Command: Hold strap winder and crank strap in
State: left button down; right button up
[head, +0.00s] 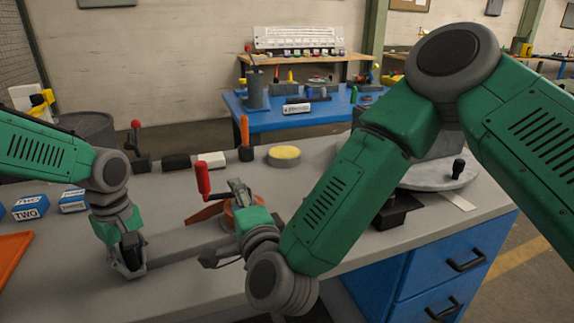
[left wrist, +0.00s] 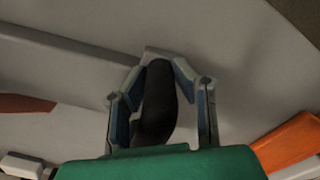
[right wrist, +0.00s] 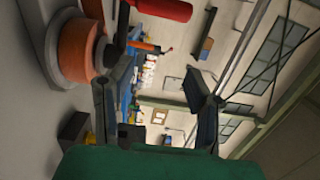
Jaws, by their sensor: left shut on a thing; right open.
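The strap winder has an orange strap spool (right wrist: 78,50) and a crank with a red handle (head: 203,180). The red handle also shows at the top of the right wrist view (right wrist: 165,9). A brown-orange strap (head: 205,213) lies left of the spool. My left gripper (head: 132,268) is low over the bench, its fingers closed around a black grip (left wrist: 157,100), seen between them in the left wrist view. My right gripper (head: 238,190) is open and empty, near the spool and right of the red handle. My right gripper partly hides the spool in the head view.
An orange tray (head: 12,258) and blue-white boxes (head: 30,207) are at the left of the grey bench. Black and white blocks, an orange-handled tool (head: 244,132) and a yellow-topped disc (head: 284,155) stand behind. A round grey plate (head: 430,175) is at the right.

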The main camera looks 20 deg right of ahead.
jog(key=d+n+y, duration=0.2)
jog(key=d, duration=0.6)
jog(key=w+d+n+g+y, duration=0.5)
jog(key=w+n+y, duration=0.1)
jog(key=w+y, duration=0.3)
jog(key=shift+w+d, duration=0.4)
jog(key=shift+w, duration=0.1)
